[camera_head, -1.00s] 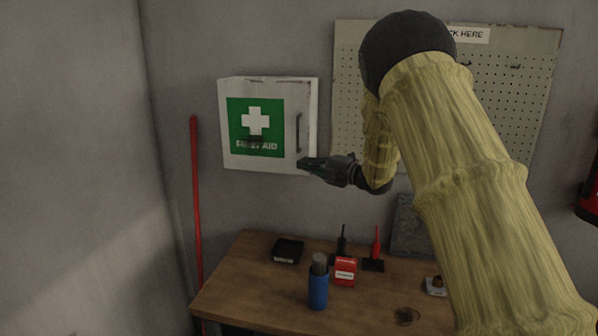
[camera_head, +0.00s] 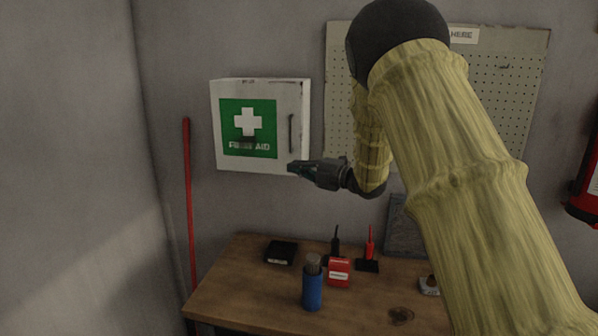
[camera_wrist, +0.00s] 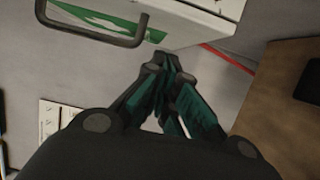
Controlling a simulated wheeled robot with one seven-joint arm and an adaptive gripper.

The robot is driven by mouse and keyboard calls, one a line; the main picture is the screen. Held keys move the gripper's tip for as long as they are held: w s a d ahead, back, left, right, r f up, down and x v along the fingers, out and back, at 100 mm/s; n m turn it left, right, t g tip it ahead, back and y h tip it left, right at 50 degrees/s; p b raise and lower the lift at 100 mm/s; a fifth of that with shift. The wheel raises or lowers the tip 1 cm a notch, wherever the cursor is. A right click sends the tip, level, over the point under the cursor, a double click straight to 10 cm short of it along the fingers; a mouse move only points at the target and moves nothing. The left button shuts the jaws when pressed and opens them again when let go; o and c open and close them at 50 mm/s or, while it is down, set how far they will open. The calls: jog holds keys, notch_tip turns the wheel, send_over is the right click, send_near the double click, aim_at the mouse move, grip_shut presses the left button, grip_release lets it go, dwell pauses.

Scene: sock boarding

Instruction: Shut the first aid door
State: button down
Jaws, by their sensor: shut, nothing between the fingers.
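The white first aid cabinet (camera_head: 290,95) hangs on the wall, with a green panel and white cross on its door (camera_head: 248,128). The door looks flush with the cabinet body. A dark vertical handle (camera_head: 291,133) sits on the door's right side. My gripper (camera_head: 293,168) is shut and empty, at the lower right corner of the door in the head view; I cannot tell whether it touches. In the wrist view my gripper (camera_wrist: 168,62) has its fingers together, just below the cabinet's edge, with the handle (camera_wrist: 92,30) at upper left.
A wooden workbench (camera_head: 235,290) stands below, with a blue bottle (camera_head: 312,288), a red box (camera_head: 338,271), a black box (camera_head: 281,252) and red and black tools. A pegboard (camera_head: 500,100) is right of the cabinet. A red pole (camera_head: 188,200) leans at left.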

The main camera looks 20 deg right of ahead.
jog(key=b+v, duration=0.2)
jog(key=v, duration=0.8)
jog(key=shift+w+d, duration=0.2)
jog(key=shift+d, duration=0.05)
